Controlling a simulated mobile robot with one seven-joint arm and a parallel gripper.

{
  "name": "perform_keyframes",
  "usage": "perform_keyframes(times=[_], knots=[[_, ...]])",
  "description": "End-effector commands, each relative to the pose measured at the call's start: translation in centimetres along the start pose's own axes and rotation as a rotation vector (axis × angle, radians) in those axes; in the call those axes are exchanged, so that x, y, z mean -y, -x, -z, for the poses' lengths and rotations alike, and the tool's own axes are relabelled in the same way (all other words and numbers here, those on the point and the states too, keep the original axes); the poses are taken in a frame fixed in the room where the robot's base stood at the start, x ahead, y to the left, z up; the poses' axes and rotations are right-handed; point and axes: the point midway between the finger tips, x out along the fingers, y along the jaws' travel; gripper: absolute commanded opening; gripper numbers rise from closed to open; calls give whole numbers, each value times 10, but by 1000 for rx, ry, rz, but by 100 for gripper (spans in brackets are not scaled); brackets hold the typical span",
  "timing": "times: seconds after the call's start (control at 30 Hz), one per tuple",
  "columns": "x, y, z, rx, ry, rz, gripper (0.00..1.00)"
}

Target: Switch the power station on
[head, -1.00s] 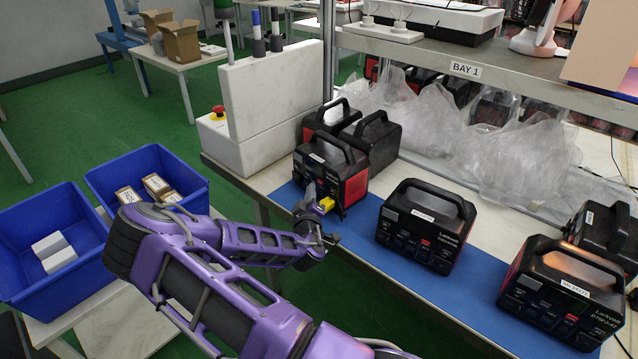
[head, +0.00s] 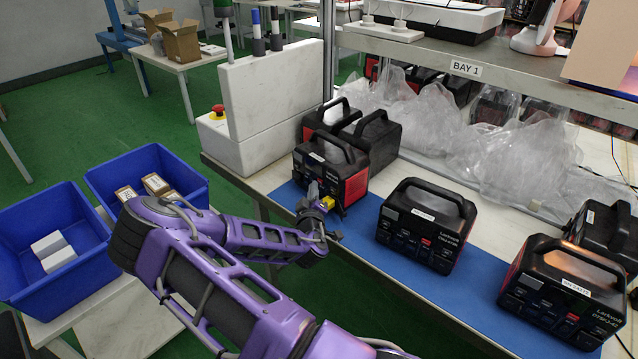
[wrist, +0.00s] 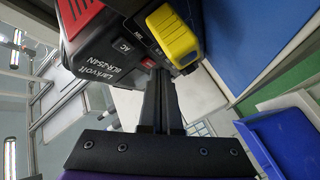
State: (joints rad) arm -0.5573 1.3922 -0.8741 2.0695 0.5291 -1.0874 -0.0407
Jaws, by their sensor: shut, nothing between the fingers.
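The black and red power station (head: 331,168) at the left end of the blue mat stands upright, with my gripper at its front. In the wrist view the same power station (wrist: 95,45) shows its printed front, an "AC" label and a small red switch (wrist: 147,62). A yellow plug-like piece (wrist: 172,36) sits on the front beside the switch. My gripper (wrist: 159,75) is shut and empty, its fingertips close to the red switch. I cannot tell whether they touch it. The fingers partly hide the front, and the switch's position is unclear.
Another power station (head: 425,226) stands to the right on the blue mat (head: 385,262), with more farther right and behind. A white box with a red emergency button (head: 218,110) stands at left. Blue bins (head: 150,160) stand on a low table. Clear plastic wrap (head: 510,155) lies behind.

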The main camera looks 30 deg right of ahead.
Motion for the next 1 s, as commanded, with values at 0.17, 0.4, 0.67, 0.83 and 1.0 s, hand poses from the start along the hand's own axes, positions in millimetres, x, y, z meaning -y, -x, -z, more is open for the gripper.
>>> perform_keyframes(times=[0.17, 0.4, 0.67, 0.83, 1.0], knots=[[0, 0, 1, -1, 0, 0, 0], [0, -1, 0, -1, 0, 0, 0], [-2, -3, -2, -1, 0, 0, 0], [-3, -4, -3, -1, 0, 0, 0], [-4, -5, -3, -1, 0, 0, 0]])
